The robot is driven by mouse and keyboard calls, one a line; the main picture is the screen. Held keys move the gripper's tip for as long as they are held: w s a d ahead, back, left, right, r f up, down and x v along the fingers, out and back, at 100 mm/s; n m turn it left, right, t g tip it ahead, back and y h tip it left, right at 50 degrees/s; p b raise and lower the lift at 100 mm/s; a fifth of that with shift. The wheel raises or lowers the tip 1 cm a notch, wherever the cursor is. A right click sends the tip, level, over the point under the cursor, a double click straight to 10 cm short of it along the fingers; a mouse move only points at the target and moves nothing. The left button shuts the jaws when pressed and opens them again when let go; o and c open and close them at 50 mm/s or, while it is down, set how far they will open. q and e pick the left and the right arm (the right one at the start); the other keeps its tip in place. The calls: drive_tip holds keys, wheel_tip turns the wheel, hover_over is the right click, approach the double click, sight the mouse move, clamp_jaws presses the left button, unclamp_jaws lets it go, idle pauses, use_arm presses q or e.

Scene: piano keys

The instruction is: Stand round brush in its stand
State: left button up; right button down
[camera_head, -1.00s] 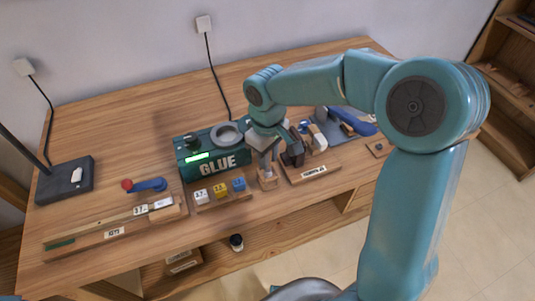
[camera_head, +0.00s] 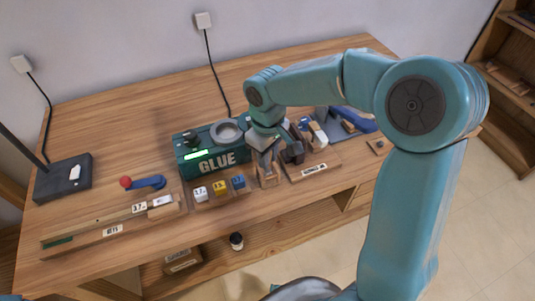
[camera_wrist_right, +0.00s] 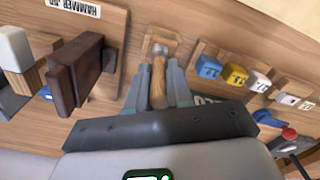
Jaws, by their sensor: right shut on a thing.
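My right gripper (camera_head: 267,160) is shut on the round brush (camera_wrist_right: 158,85), with a finger on each side of its wooden handle. The brush's grey metal part (camera_wrist_right: 158,62) points away from my wrist, toward a small wooden stand (camera_wrist_right: 150,40) at the table's front edge. The stand also shows in the head view (camera_head: 268,182), right below the gripper. The brush's far end overlaps the stand in the wrist view; I cannot tell how deep it sits. In the head view the fingers mostly hide the brush.
A green glue machine (camera_head: 212,157) stands close left of the gripper. A rack with labelled white, yellow and blue blocks (camera_head: 220,187) is in front of it. A hammer holder (camera_head: 315,172) with dark and white tools is close on the right.

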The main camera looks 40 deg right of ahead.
drive_tip(key=shift+f+b, duration=0.45)
drive_tip(key=shift+f, duration=0.15)
idle(0.4)
idle(0.3)
drive_tip(key=c, duration=0.5)
unclamp_jaws()
drive_tip(key=shift+c, duration=0.2)
drive_tip(key=shift+r, duration=0.1)
drive_tip(key=shift+r+p, duration=2.9)
drive_tip(key=shift+r, duration=0.55)
drive_tip(key=shift+s, duration=0.1)
